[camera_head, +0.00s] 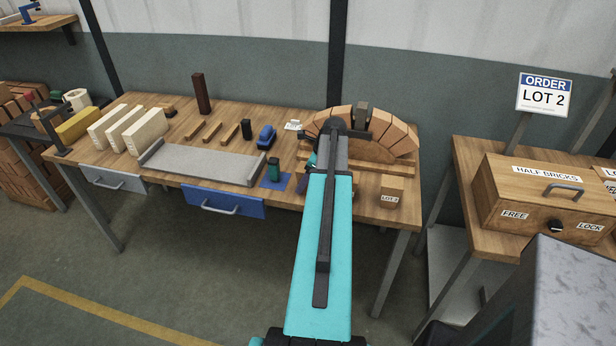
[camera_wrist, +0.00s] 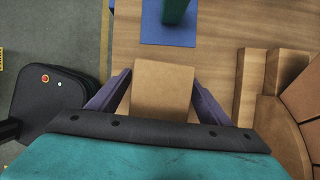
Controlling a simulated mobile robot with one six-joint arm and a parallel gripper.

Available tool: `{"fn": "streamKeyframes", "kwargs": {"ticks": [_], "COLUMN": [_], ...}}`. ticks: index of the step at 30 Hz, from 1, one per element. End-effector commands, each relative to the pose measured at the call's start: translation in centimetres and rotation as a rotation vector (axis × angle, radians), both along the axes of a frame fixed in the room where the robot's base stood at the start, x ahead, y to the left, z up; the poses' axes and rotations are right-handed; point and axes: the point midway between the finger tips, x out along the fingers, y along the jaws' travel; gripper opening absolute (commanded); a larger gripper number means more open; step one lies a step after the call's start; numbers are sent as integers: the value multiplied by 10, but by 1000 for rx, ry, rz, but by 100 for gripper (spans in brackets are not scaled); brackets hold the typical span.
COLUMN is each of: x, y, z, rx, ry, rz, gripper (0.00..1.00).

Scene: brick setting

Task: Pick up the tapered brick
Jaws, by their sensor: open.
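A plain tan block, which I take to be the tapered brick (camera_wrist: 161,90), shows in the wrist view between my gripper's two purple fingers. My gripper (camera_wrist: 162,80) is open, with a finger on either side of the block. The left finger's tip lies close to the block's side. I cannot tell whether either finger touches it. The near end of the block is hidden by my gripper's dark body. In the head view my teal arm covers the block and most of my gripper.
The wooden workbench (camera_head: 345,193) carries a brick arch (camera_head: 401,137) just behind my gripper. A blue mat (camera_wrist: 168,31) with a green object (camera_head: 274,168) lies left of it. A LOT 2 box (camera_head: 391,191) stands to the right. A grey tray (camera_head: 205,165) lies farther left.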

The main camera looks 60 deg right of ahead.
Motion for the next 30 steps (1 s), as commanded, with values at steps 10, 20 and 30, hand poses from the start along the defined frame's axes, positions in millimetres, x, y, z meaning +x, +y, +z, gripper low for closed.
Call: {"fn": "streamKeyframes", "kwargs": {"ticks": [10,20,30], "x": [6,6,6], "y": [2,2,2], "z": [-13,-12,-12], "rx": [-1,0,0], "ry": [0,0,0], "rz": [2,2,2], "gripper": [72,72,33]}}
